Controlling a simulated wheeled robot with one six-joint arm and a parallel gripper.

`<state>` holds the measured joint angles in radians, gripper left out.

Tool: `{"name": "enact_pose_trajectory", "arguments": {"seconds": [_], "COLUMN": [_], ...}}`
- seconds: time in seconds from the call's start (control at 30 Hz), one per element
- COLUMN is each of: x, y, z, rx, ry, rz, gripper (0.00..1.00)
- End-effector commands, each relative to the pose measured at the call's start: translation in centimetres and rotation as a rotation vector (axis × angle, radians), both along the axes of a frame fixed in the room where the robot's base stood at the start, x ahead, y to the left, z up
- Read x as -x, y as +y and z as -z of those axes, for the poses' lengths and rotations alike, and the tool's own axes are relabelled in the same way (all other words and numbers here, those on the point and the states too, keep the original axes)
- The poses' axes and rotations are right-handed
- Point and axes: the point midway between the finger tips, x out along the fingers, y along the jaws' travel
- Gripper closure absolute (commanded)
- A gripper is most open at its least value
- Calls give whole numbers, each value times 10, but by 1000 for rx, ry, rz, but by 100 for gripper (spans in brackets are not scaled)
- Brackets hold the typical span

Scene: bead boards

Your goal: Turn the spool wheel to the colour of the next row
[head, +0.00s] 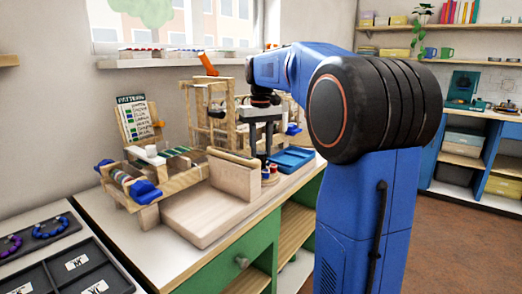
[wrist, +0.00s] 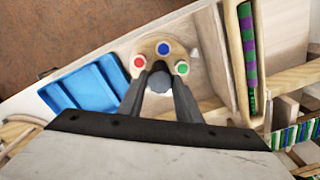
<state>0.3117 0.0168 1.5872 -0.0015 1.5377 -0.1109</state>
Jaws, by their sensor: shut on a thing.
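The spool wheel (wrist: 147,49) is a tan disc with a red, a blue and a green dot. In the wrist view the blue dot is at the top, red at the left and green at the right. My gripper (wrist: 160,82) is shut on the wheel's grey middle knob, which shows between the fingers. The fingers hide the lower part of the wheel. In the head view my gripper (head: 267,160) reaches straight down to the wheel (head: 271,177) on the bench. A pattern card (head: 135,119) with coloured rows stands at the left; its print is too small to read.
A blue tray (head: 292,160) lies right beside the wheel. A dark sorting tray (head: 72,270) with bead rings is at the front left.

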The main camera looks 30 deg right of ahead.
Motion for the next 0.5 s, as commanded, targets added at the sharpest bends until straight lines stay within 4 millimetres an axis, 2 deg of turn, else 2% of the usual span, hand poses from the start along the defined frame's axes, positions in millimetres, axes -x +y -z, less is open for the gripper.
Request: {"name": "enact_pose_trajectory", "arguments": {"seconds": [0.5], "x": [0], "y": [0], "z": [-1], "rx": [0], "ry": [-1], "rz": [486], "gripper": [91]}}
